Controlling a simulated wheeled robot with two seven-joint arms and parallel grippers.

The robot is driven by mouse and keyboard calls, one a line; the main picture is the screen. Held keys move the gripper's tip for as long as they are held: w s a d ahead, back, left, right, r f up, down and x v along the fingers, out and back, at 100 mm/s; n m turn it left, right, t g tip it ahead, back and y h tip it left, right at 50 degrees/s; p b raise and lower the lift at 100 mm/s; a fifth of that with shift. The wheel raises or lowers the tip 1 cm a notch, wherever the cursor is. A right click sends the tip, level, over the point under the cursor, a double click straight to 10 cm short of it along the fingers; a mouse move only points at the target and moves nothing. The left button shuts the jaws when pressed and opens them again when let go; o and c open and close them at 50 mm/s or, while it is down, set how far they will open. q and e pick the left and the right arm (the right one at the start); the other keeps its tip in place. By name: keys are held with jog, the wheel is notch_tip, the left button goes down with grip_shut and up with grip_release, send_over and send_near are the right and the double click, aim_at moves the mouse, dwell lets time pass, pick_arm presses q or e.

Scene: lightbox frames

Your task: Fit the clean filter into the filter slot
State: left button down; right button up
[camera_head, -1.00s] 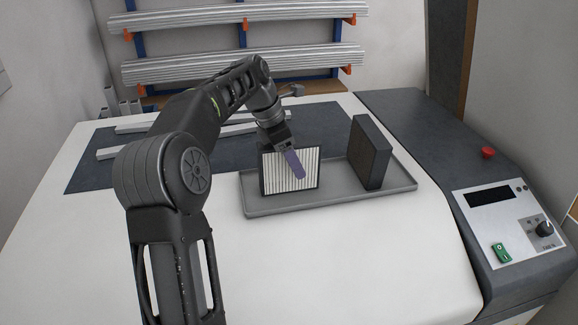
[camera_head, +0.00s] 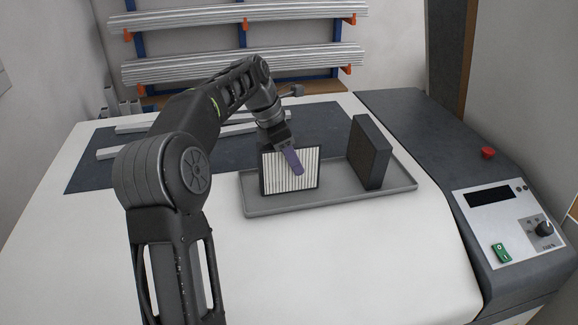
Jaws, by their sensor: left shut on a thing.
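The clean filter (camera_head: 275,178), a white pleated panel in a dark frame, stands upright at the left part of the grey tray (camera_head: 330,199). My left gripper (camera_head: 293,163) is shut on it at its upper right, with one purple finger in front of the pleats. I cannot tell whether the filter's lower edge touches the tray. A dark filter (camera_head: 369,153) stands upright at the tray's right end, apart from the gripper. I cannot make out a filter slot. My right gripper is not in view.
A dark grey machine housing (camera_head: 430,150) with a red button (camera_head: 488,153), a green switch (camera_head: 502,253) and a knob is at the right. A dark mat (camera_head: 90,176) with pale bars lies behind my arm. A rack (camera_head: 245,45) of metal profiles stands at the back. The white surface in front is clear.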

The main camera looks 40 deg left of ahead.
pick_arm(q)
jog(key=shift+r, duration=0.15)
jog(key=v, duration=0.4)
jog(key=shift+w+d+r, duration=0.1)
jog(key=shift+w+d, duration=0.05)
jog(key=shift+w, duration=0.1)
jog(key=s+a+p, duration=0.4)
jog(key=s+a, duration=0.6)
jog(key=s, duration=0.3)
jog(key=shift+s+a, duration=0.2)
jog(key=shift+a, duration=0.05)
